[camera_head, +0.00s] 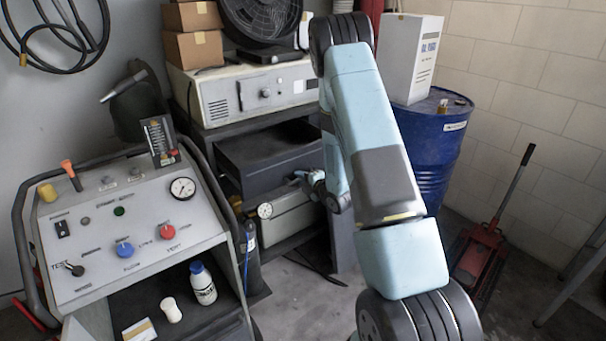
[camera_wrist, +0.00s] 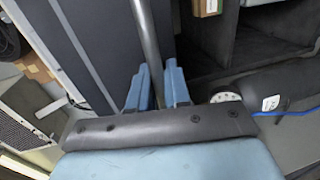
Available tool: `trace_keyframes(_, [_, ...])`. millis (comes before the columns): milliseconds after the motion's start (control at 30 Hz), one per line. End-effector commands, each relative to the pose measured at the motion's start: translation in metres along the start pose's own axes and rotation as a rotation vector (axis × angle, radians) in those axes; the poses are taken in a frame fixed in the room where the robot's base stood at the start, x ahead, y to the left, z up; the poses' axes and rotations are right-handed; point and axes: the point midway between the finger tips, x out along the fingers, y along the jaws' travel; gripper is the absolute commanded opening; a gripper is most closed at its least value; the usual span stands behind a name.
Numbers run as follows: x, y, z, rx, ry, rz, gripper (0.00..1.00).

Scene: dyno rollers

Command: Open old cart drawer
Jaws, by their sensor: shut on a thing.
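The old cart (camera_head: 200,128) is a dark rack in the middle of the head view, under a beige instrument. Its dark drawer (camera_head: 268,172) stands out some way from the cart, with its top side showing. My gripper (camera_head: 308,180) is at the right part of the drawer front, and its fingertips are small there. In the wrist view, my gripper (camera_wrist: 158,88) has its blue fingers on both sides of a grey bar handle (camera_wrist: 146,40) and is shut on it. The drawer's dark front panel (camera_wrist: 85,45) lies beside the bar.
A grey box with a gauge (camera_head: 275,218) sits on the shelf below the drawer. A control console (camera_head: 130,230) stands at left. A blue drum (camera_head: 432,150) and a red floor jack (camera_head: 478,250) are at right. Some floor in front is clear.

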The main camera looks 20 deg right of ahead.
Motion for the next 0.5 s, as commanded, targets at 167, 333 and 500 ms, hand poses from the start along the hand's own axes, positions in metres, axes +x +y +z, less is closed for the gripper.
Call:
trace_keyframes(167, [-0.011, -0.006, 0.000, 0.007, 0.004, -0.008, 0.00])
trace_keyframes(333, [-0.015, -0.006, 0.006, 0.008, -0.006, -0.008, 0.00])
trace_keyframes(500, [-0.016, -0.007, 0.012, 0.008, -0.014, -0.009, 0.00])
